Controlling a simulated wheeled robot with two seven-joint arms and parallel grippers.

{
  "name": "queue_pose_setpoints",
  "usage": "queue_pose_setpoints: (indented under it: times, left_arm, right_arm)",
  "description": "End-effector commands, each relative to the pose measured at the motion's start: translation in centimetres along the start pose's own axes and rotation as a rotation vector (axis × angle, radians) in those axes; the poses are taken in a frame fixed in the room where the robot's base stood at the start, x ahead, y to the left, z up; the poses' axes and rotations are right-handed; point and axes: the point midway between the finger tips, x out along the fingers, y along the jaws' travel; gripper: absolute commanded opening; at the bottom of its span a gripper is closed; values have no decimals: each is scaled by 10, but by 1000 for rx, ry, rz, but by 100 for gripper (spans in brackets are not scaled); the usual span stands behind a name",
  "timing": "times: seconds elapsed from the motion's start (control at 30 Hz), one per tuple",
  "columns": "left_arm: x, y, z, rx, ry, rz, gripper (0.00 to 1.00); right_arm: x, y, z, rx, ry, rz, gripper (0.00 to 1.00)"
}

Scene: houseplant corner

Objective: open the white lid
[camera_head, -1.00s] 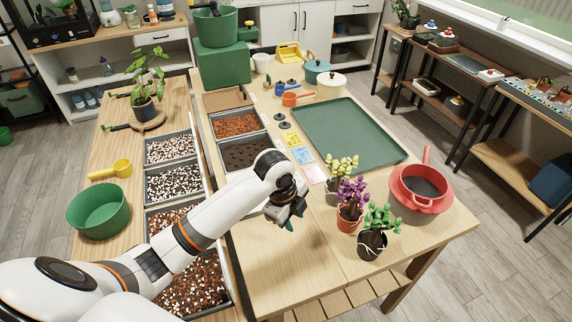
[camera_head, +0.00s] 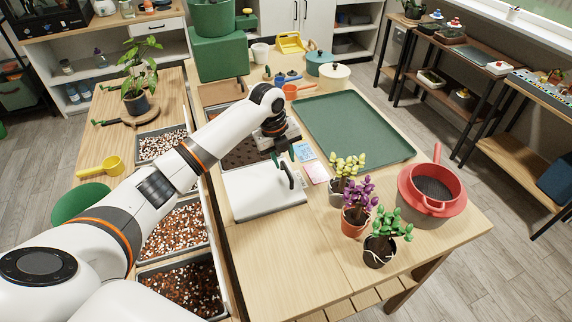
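The white lid (camera_head: 250,198) is a flat white panel with a dark upright handle (camera_head: 289,176) near its right side. It lies flat at the near end of the row of trays on the table. My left gripper (camera_head: 283,157) is just behind the handle and above the lid's far right part. Its two dark green-tipped fingers look apart, with nothing seen between them. I cannot tell whether a finger touches the handle. My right gripper is not in view.
Three small potted plants (camera_head: 356,205) stand to the right of the lid, with a red pot (camera_head: 434,183) beyond them. A green tray (camera_head: 355,130) lies behind. Substrate bins (camera_head: 180,226) line the left. The table's front is clear.

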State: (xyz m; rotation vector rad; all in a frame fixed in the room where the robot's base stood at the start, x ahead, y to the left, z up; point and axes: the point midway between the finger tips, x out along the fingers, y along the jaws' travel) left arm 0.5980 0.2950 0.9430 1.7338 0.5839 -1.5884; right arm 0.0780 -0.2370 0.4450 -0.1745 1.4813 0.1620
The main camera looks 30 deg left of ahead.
Motion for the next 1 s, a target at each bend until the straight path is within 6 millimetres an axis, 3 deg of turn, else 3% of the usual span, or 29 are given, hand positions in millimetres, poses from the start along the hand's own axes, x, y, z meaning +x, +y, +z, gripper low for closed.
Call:
queue_pose_setpoints:
  times: [0.1, 0.3, 0.63, 0.83, 1.0]
  left_arm:
    - [20, 0, 1, -2, -2, -1, 33]
    - [38, -1, 0, -1, 0, -1, 33]
    - [42, 0, 0, -1, 1, 0, 33]
    - [41, 0, 0, -1, 1, 0, 0]
    - [41, 0, 0, -1, 1, 0, 0]
  right_arm:
    - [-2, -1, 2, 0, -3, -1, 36]
    - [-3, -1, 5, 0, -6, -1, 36]
    - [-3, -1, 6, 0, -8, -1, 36]
    - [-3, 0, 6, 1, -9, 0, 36]
    - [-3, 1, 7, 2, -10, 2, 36]
